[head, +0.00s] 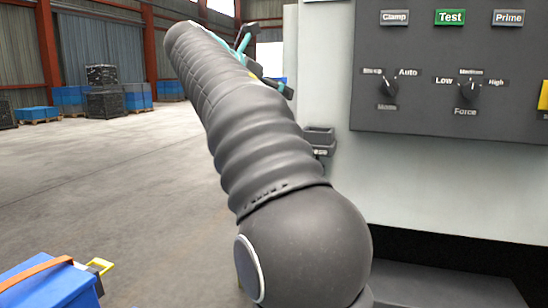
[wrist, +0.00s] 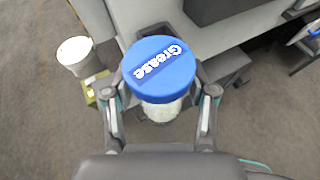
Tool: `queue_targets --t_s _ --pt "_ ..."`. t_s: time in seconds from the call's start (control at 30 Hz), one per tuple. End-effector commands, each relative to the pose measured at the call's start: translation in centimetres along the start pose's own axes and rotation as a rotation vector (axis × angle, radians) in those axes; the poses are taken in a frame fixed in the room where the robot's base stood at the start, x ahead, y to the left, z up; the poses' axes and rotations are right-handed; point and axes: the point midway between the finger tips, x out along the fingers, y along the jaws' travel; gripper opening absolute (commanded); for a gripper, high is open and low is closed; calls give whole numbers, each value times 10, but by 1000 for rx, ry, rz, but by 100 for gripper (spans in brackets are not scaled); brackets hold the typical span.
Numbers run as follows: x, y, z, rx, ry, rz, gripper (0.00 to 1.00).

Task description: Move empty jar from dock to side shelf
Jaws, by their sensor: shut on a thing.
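A jar with a blue lid marked "Grease" (wrist: 160,70) is in the middle of the wrist view. Its pale body shows below the lid. My gripper (wrist: 161,97) is shut on it, one finger on each side. The jar is held over or near the edge of a grey surface (wrist: 205,48); the gap beneath it cannot be judged. In the head view my arm hides the jar, and only teal and dark parts near my arm's far end show. I cannot tell which surface is the dock or the side shelf.
A white bucket-like container (wrist: 76,53) stands at left in the wrist view. A small dark holder (head: 318,137) sits beside the machine with its control panel (head: 450,80). A blue box (head: 45,285) is at lower left. Open floor (head: 110,180) lies to the left.

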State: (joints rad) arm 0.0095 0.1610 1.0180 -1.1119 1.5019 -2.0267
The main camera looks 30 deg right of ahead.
Motion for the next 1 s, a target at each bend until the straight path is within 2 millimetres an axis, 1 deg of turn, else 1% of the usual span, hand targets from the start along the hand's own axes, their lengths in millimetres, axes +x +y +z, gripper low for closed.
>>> queue_targets --t_s 0.03,0.07,0.17,0.2,0.27,0.3,0.37,0.4,0.5,0.57,0.63,0.77,0.83,0.93,1.0 --pt "13 7 -9 -3 2 -15 20" --pt "22 11 -13 0 2 -24 20" --pt "55 29 -30 9 3 -48 20" --pt "70 39 -36 10 3 -52 20" --pt "92 54 -45 11 2 -49 20" --pt "106 64 -51 8 2 -43 20" --pt "127 79 -58 5 1 -31 20" --pt "140 90 -63 0 2 -18 20" --pt "165 114 -71 -11 1 21 20" --pt "174 127 -72 -22 0 49 20" --pt "176 141 -70 -35 -1 86 20" --pt "170 150 -60 -52 -2 126 20" --pt "170 153 -60 -59 0 141 20" --pt "175 156 -72 -67 1 153 20" --pt "180 156 -84 -68 1 155 20"
